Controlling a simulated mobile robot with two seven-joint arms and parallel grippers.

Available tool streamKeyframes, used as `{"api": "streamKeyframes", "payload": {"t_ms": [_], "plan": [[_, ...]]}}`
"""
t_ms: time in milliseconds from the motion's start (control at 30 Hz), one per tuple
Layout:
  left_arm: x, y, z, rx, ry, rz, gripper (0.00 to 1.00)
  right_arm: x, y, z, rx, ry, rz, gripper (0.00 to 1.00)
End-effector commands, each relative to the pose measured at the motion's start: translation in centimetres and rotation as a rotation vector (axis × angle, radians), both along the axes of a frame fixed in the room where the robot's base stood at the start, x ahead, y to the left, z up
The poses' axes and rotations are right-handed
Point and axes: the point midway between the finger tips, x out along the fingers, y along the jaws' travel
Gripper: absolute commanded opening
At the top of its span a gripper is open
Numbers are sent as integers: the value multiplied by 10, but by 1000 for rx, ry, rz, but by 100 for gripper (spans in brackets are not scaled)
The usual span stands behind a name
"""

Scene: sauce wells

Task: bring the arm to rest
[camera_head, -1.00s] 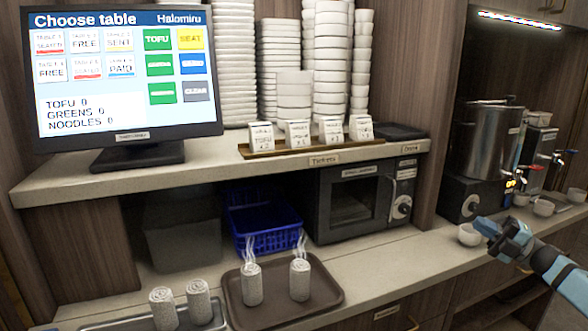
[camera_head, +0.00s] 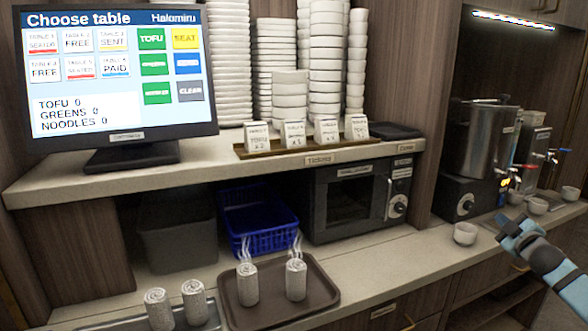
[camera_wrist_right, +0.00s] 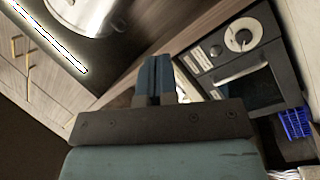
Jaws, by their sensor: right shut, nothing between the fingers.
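My right gripper (camera_head: 513,230) is at the right of the head view, in front of the counter edge and beside a small white cup (camera_head: 465,233). A gap of counter shows between it and the cup. In the right wrist view its fingers (camera_wrist_right: 155,78) are together with nothing between them. My left gripper is not in view.
A dark tray (camera_head: 230,300) holds two steaming rolled towels. A microwave (camera_head: 350,205) and a blue basket (camera_head: 262,240) stand behind. A metal urn (camera_head: 478,140) with taps and several small cups are at the right. The counter (camera_head: 390,262) before the microwave is clear.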

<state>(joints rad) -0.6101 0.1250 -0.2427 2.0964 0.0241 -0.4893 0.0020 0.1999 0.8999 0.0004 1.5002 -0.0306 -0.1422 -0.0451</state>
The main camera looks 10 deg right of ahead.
Motion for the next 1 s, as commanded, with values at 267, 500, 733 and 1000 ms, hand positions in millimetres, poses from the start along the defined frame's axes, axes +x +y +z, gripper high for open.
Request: {"api": "streamKeyframes", "payload": {"t_ms": [267, 500, 733, 1000], "plan": [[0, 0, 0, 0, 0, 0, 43, -15, -33, -49, 166, 216, -262, 0], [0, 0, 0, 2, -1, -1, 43, -32, 43, -130, 226, 299, -164, 0], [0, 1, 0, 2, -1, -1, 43, -77, 148, -222, 337, 410, -54, 0], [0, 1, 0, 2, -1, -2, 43, -180, 305, -310, 555, 549, 79, 0]]}}
